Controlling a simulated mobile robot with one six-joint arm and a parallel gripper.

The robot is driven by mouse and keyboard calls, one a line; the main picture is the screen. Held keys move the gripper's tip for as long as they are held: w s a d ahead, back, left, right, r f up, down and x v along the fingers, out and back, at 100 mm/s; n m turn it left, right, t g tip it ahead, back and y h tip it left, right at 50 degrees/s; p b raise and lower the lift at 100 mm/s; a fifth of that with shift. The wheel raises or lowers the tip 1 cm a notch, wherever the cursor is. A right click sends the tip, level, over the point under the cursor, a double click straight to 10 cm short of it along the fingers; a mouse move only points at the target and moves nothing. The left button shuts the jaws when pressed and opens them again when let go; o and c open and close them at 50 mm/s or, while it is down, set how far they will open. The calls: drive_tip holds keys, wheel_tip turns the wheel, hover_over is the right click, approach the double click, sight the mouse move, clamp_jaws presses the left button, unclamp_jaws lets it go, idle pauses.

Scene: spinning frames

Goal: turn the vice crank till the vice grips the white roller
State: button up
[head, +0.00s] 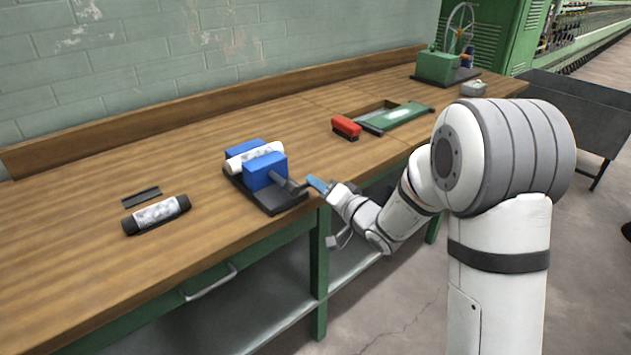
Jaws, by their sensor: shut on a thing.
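The blue vice (265,172) stands on a dark base plate near the front edge of the wooden bench. The white roller (238,162) lies between its two blue jaws. Whether the jaws press on it cannot be told at this size. A grey screw shaft (290,185) comes out of the front jaw towards the bench edge, with the crank at its end. My gripper (316,184), with blue fingertips, reaches in from the right and is shut on the crank's handle. The fingers largely hide the handle.
A dark roller with a pale speckled middle (157,214) and a dark bar (141,196) lie on the bench at left. A red block (346,127) and a green-framed tray (395,117) lie behind my arm. A green winding device (440,66) stands at the far end.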

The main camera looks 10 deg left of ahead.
drive_tip(key=shift+s+f+m, duration=0.15)
drive_tip(key=shift+f+m, duration=0.15)
drive_tip(key=shift+f, duration=0.1)
drive_tip(key=o, duration=0.6)
drive_tip(key=shift+c, duration=0.2)
drive_tip(key=o, duration=0.3)
drive_tip(key=shift+r, duration=0.25)
drive_tip(key=shift+o, duration=0.2)
drive_tip(key=v, duration=0.8)
